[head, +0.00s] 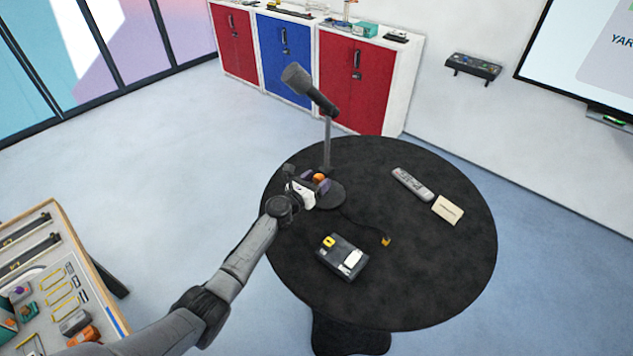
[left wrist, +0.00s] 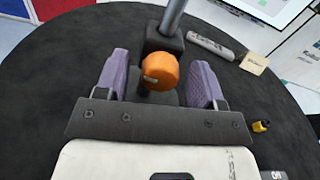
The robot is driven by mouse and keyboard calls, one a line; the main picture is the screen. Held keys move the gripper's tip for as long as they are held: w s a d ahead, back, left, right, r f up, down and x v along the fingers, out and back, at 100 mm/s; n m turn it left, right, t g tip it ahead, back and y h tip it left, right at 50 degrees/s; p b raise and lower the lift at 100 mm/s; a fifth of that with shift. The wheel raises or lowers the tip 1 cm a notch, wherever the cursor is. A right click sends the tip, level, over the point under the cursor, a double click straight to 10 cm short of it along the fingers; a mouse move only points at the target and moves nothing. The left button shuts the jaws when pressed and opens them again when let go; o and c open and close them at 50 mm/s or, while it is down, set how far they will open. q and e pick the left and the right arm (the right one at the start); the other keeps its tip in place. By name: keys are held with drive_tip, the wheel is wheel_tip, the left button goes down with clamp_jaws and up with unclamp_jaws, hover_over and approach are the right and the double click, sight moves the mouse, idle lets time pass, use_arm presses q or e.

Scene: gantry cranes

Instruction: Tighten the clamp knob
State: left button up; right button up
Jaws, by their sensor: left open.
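The orange clamp knob (left wrist: 161,72) sits at the foot of an upright grey pole (left wrist: 172,14), on a dark clamp block (left wrist: 163,42). In the head view the knob (head: 320,178) shows small near the base of the microphone stand (head: 327,140). My left gripper (left wrist: 160,80) is open, with one purple finger on each side of the knob. Gaps show between the knob and both fingers. In the head view my left gripper (head: 314,183) reaches in from the left and hides part of the stand's base. My right gripper is not in view.
The round black table (head: 430,260) also holds a remote (head: 412,184), a cream note (head: 447,209), a dark box (head: 342,257) and a cable with a yellow plug (head: 386,240). A microphone (head: 309,88) tops the stand. A workbench (head: 75,275) stands at lower left.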

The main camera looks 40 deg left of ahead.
use_arm(q)
drive_tip(key=c, duration=0.9)
drive_tip(key=shift+c, duration=0.2)
